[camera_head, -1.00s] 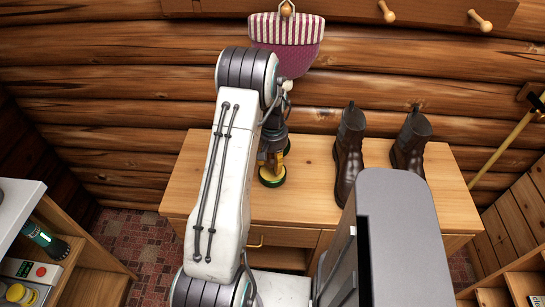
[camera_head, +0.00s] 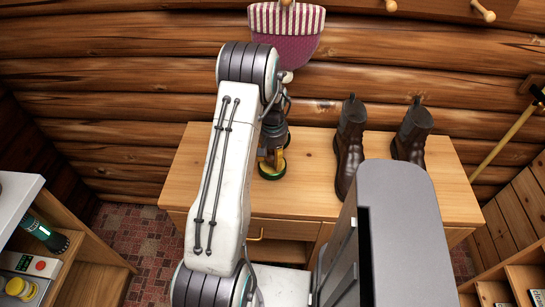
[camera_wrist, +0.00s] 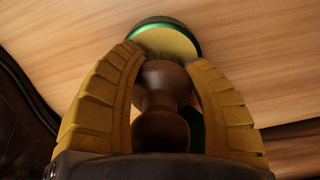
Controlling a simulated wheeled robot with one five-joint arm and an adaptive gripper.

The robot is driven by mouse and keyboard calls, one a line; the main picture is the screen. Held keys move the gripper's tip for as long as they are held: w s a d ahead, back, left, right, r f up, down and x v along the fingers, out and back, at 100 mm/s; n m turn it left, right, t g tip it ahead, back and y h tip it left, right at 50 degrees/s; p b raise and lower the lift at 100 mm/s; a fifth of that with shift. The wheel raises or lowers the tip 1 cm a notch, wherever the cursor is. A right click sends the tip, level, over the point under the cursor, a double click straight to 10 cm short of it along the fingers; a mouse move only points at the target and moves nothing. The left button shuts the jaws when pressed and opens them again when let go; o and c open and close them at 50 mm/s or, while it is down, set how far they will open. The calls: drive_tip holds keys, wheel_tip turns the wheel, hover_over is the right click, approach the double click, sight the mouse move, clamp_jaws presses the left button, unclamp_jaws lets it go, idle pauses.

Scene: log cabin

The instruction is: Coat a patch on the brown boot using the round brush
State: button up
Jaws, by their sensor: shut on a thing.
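The brown boots (camera_head: 350,150) (camera_head: 411,135) stand upright side by side on the wooden table's right half. My gripper (camera_head: 271,160) is low over the table, left of the boots and apart from them. In the wrist view, my gripper's yellow fingers (camera_wrist: 165,85) are shut on the turned brown wooden handle of the round brush (camera_wrist: 163,90). Beyond it is a round green-rimmed piece with a yellowish face (camera_wrist: 168,42); whether it is a tin or part of the brush I cannot tell. The brush's bristles are hidden.
The wooden table (camera_head: 215,180) has bare top between my gripper and the left boot. A log wall stands close behind, with a striped red mitt (camera_head: 287,30) hanging on it. Shelves with small items flank both sides, including a dark green flashlight (camera_head: 45,236) at left.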

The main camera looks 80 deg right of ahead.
drive_tip(key=shift+f+b, duration=0.6)
drive_tip(key=shift+b, duration=0.05)
idle(2.3)
drive_tip(key=shift+r, duration=0.15)
drive_tip(key=shift+r+p, duration=2.05)
drive_tip(key=shift+r, duration=1.4)
